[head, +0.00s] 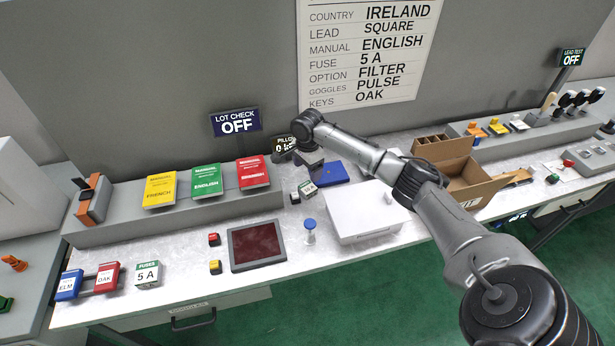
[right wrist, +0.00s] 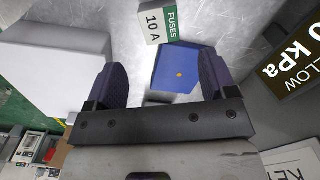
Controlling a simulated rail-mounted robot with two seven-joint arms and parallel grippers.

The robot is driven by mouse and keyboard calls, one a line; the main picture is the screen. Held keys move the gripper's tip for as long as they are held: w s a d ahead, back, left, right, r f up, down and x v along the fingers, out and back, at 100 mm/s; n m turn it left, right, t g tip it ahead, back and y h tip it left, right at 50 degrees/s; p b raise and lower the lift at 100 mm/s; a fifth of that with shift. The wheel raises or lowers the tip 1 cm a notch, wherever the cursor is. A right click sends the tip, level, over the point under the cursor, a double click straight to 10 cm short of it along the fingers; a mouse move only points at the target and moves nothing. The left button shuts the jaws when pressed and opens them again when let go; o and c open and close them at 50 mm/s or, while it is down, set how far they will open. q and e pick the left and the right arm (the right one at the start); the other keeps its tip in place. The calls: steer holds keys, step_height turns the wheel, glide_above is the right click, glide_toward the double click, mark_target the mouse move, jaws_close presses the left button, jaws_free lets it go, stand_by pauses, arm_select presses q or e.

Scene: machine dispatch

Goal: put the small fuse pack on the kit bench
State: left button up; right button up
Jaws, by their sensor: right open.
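A small white-and-green fuse pack marked 5 A (head: 147,274) stands at the left front of the long grey bench (head: 200,303). A second fuse pack, marked 10 A (right wrist: 162,22), lies beyond my right gripper in the right wrist view; in the head view it shows as a small pack (head: 307,189) below the gripper. My right gripper (right wrist: 163,78) is open, with nothing between its fingers but a view of a blue object (right wrist: 178,70) beyond. In the head view my right gripper (head: 308,160) hangs over the bench's back. My left gripper is not in view.
Yellow, green and red manuals (head: 206,181) stand on a rear ledge. A dark red-screened tablet (head: 256,245), a white box (head: 362,215) and an open carton (head: 470,186) occupy the bench. ELM (head: 68,285) and OAK (head: 107,277) key tags sit left. A wall card (head: 365,50) reads FUSE 5 A.

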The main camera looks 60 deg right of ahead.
steer(key=shift+r, duration=1.3)
steer(key=shift+c, duration=0.3)
stand_by(0.7)
